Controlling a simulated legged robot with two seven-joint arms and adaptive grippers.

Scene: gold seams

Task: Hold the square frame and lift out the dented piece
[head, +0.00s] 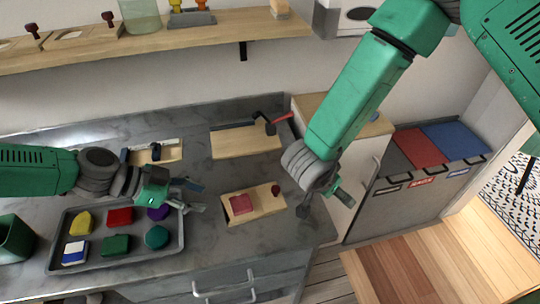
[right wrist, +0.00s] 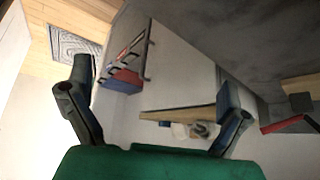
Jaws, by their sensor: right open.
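The square frame (head: 262,211) appears to be the small light wooden board near the counter's front edge, with a dark red knob at its right end. A pinkish-red piece (head: 242,204) sits at its left part; I cannot make out a dent. My left gripper (head: 200,197) is open and empty, over the tray's right edge and left of the board. My right gripper (head: 325,204) is open and empty, right of the board near the counter's right end. In the right wrist view, its fingers (right wrist: 155,112) are wide apart with nothing between them.
A grey tray (head: 186,236) with several coloured pieces lies at the left. Behind the frame is a longer wooden board (head: 240,143) with a black, red-handled tool (head: 276,121). A wooden shelf (head: 235,28) runs above. Bins with red and blue tops (head: 420,147) stand at the right.

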